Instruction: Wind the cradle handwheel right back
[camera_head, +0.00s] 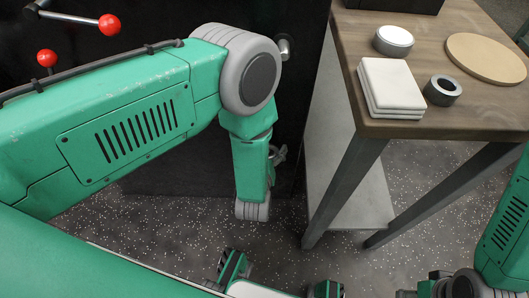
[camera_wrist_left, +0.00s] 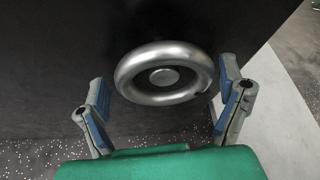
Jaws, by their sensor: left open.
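The cradle handwheel (camera_wrist_left: 164,76) is a thick silver ring with a round hub, on a dark upright face in the left wrist view. My left gripper (camera_wrist_left: 164,80) is open, with one blue-padded finger at each side of the wheel. The right finger is close to the rim; I cannot tell whether it touches. Nothing is held. In the head view my green left forearm hides the wheel, and only a bit of the left gripper (camera_head: 279,154) shows beside the wrist.
A wooden table (camera_head: 400,129) at right bears white square pads (camera_head: 391,84), a white-topped round tin (camera_head: 393,40), a dark ring (camera_head: 443,90) and a tan disc (camera_head: 487,58). Red-knobbed levers (camera_head: 109,24) stand upper left. A pale panel (camera_wrist_left: 281,118) is right of the wheel.

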